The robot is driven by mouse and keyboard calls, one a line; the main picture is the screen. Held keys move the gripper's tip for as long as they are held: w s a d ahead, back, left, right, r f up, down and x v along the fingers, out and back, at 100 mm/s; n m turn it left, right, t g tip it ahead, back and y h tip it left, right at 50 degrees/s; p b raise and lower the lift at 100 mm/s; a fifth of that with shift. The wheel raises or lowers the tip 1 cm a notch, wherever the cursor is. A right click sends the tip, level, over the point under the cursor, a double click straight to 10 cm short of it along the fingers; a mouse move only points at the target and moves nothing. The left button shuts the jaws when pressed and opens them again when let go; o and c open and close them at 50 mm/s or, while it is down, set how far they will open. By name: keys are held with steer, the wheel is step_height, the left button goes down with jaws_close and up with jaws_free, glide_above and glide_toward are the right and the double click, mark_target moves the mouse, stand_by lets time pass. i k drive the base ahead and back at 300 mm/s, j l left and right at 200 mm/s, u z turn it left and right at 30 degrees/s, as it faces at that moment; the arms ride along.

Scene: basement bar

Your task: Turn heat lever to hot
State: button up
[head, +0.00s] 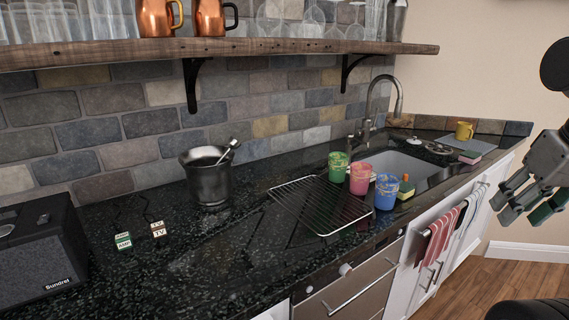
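No part marked hot or cold can be read in the head view. The metal faucet (371,108) curves over the sink at the back right, with a small side handle (353,141) low on its left. The handle's exact setting is too small to tell. A small pale knob (345,269) sits on the front of a drawer-like metal unit under the counter.
Green (338,166), pink (360,178) and blue (386,191) cups stand near the sink (393,164). A wire rack (318,204), metal bucket (207,179) and speaker (40,254) are on the counter. Towels (437,240) hang in front.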

mark_target(358, 133)
steer(key=i+l+u, duration=0.2)
steer(key=l+u, duration=0.2)
steer(key=l, duration=0.2)
steer(key=i+l+u, duration=0.15)
steer(key=l, duration=0.2)
steer(key=i+l+u, duration=0.2)
steer(key=l, duration=0.15)
steer(key=k, duration=0.1)
